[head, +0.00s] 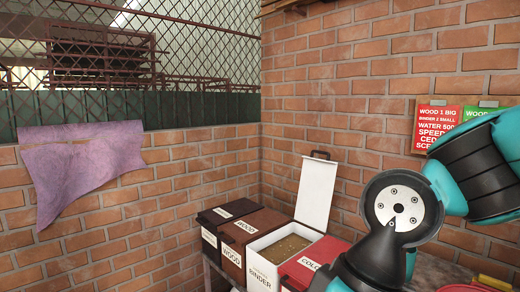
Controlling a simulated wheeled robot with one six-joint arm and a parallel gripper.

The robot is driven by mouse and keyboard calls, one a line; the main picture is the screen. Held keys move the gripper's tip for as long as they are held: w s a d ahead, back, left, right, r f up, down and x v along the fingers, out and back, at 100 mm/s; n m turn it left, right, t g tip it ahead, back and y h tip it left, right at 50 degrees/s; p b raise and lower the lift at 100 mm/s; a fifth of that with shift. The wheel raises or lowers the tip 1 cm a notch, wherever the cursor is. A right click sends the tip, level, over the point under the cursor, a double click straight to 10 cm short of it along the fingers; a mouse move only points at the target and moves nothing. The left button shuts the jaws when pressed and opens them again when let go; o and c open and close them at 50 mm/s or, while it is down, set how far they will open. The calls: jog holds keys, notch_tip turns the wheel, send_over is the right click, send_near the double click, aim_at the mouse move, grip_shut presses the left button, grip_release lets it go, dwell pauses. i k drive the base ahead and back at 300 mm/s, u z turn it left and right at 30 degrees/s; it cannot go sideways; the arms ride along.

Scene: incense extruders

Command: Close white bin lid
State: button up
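The white bin (258,259) stands in a row of bins in the lower middle of the head view, with a label that reads BINDER. Its white lid (317,191) is raised and stands nearly upright at the bin's back right, with a dark handle (320,155) at its top edge. Brownish material (287,249) shows inside the open bin. My arm is at the right, its nearer links in front of the red bin's right side. My gripper is not in view.
A black bin (222,214) and a dark brown bin (257,226) labelled WOOD stand left of the white bin, lids down. A red bin (311,262) stands to its right. Brick walls (330,80) rise behind. A purple cloth (82,165) hangs at left; red and green signs (440,122) hang at right.

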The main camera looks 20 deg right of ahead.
aim_at(317, 183)
jog(key=u, duration=0.7)
jog(key=i, duration=1.15)
jog(key=u, duration=0.45)
jog(key=i, duration=1.15)
jog(key=z, duration=0.75)
jog(key=i, duration=0.75)
jog(key=z, duration=0.85)
